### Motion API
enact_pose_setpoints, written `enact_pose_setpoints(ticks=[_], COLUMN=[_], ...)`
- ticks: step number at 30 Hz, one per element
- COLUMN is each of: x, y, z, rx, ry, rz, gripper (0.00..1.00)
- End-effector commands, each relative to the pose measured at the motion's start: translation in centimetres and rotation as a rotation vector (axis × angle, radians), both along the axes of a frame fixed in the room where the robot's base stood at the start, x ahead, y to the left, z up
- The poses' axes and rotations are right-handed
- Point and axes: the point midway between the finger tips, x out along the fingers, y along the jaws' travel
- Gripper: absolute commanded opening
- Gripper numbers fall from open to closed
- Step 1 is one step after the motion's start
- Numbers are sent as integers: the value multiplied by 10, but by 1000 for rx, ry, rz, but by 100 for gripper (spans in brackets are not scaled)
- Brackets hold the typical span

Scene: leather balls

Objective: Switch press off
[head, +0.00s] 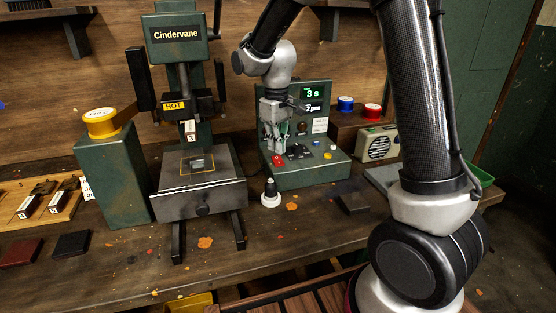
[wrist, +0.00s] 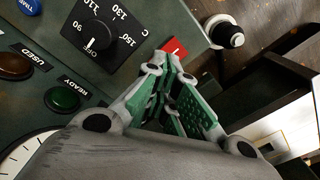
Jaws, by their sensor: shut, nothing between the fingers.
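The Cindervane press (head: 178,55) stands on the bench with a "HOT" label. To its right is a green control box (head: 310,172) with a lit display reading "3 s". A red switch (head: 277,160) sits on the box's sloped panel; it also shows in the wrist view (wrist: 174,49), partly hidden by my fingers. A black dial (wrist: 97,38) is beside it, its pointer near "OFF". My gripper (head: 275,148) is shut and empty, fingers pointing down just over the red switch. In the wrist view its fingertips (wrist: 176,66) overlap the switch's edge; I cannot tell whether they touch it.
A white, black-topped piece (head: 271,193) stands on the bench in front of the box. A radio (head: 378,144) and spools (head: 373,110) are at the right. A yellow tape roll (head: 101,122) sits on a green block at the left. The front middle bench is mostly clear.

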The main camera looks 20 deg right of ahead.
Motion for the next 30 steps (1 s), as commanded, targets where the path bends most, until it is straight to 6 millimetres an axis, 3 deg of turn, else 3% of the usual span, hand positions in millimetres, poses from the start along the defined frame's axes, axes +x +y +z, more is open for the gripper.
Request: enact_pose_setpoints(ticks=[30], x=[0], y=[0], z=[-10], rx=[0], ry=[0], rz=[0], gripper=[0])
